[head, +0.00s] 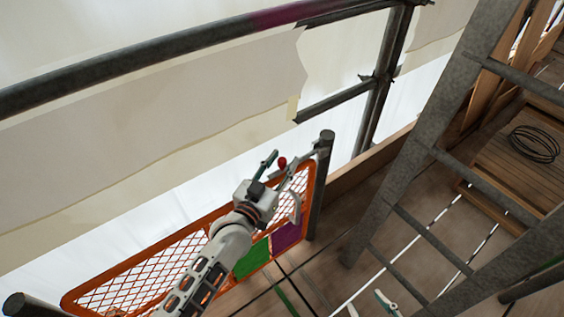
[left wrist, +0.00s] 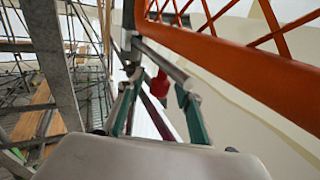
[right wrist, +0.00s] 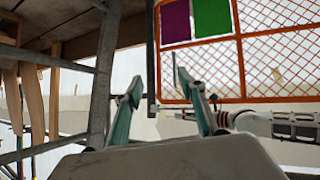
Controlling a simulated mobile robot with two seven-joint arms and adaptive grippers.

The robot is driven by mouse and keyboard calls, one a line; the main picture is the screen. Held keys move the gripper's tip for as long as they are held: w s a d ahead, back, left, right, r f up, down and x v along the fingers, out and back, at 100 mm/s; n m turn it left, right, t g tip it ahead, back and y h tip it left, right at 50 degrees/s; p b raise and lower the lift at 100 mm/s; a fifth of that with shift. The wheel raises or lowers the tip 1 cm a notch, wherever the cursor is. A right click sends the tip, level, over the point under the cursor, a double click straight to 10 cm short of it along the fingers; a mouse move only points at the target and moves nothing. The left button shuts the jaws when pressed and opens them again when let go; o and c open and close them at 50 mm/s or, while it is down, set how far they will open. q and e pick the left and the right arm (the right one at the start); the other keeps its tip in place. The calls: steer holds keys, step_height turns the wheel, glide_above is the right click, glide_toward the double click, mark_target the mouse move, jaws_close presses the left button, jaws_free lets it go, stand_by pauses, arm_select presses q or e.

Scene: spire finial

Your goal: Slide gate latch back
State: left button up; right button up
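The orange mesh gate (head: 190,241) stands against a dark post (head: 320,185). A red knob (head: 282,162) shows near the gate's top corner, and a grey latch bar (left wrist: 160,62) runs close by it. My left gripper (head: 284,173) is open at that corner. In the left wrist view the red knob (left wrist: 160,83) appears between its two teal fingers, with space on both sides; contact cannot be told. My right gripper (right wrist: 160,95) is open and empty, pointing below the gate; its fingers also show at the bottom of the head view (head: 370,304).
A grey ladder-like frame (head: 400,150) stands on the right. A dark rail (head: 150,60) crosses above the gate. A coil of black cable (head: 534,144) lies on planks at the far right. Purple (head: 286,236) and green (head: 252,258) panels hang on the gate.

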mark_target(269, 176)
arm_select(q)
jaws_close()
steer(key=shift+s+a+r, duration=0.15)
steer(key=shift+s+a, duration=0.05)
steer(key=shift+a, duration=0.1)
steer(key=shift+s+a+r+p, duration=0.2)
steer(key=shift+s+a+p, duration=0.55)
steer(key=shift+a, duration=0.25)
steer(key=shift+s+a+f, duration=0.2)
steer(key=shift+s+a, duration=0.15)
steer(key=shift+a, duration=0.15)
steer(key=shift+f, duration=0.1)
jaws_free()
arm_select(e)
steer(key=shift+s+d+r, duration=0.1)
steer(key=shift+s+d, duration=0.05)
steer(key=shift+d, duration=0.1)
steer(key=shift+r, duration=0.1)
